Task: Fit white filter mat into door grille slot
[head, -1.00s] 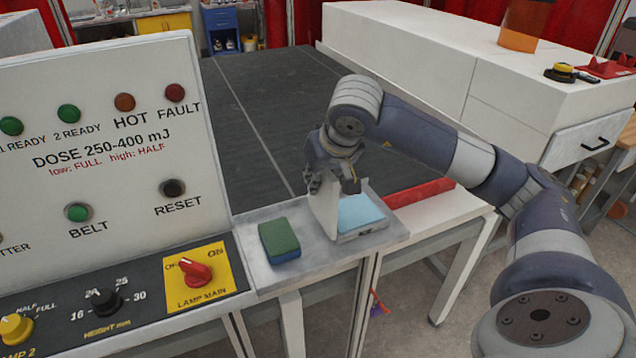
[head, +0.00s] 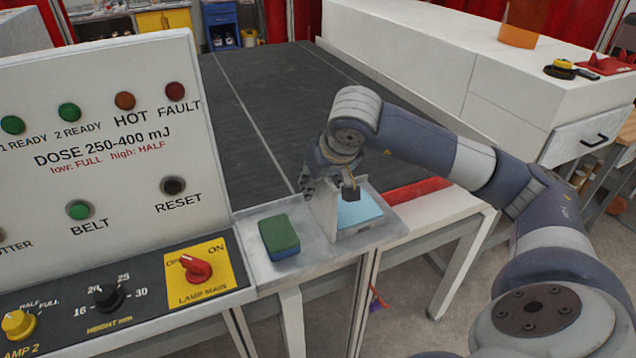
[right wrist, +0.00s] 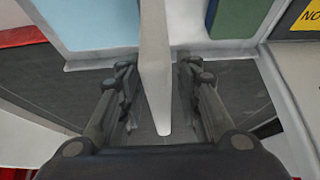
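A thin white panel, which looks like the white filter mat (head: 325,217), stands upright on a small grey shelf (head: 262,215), beside a light blue pad (head: 358,210). My right gripper (head: 331,192) is at its upper part, pointing down, one finger on each side. In the right wrist view, the mat (right wrist: 155,60) runs between the fingers of the right gripper (right wrist: 157,62). A narrow gap shows on each side, so the fingers look open around it, not closed on it. No door grille slot can be made out. My left gripper is not in view.
A green and blue sponge (head: 279,238) lies left of the mat. A control panel (head: 105,140) with lamps and knobs stands at the left. A dark belt (head: 255,110) stretches behind the shelf. A white cabinet (head: 430,75) stands at the back right.

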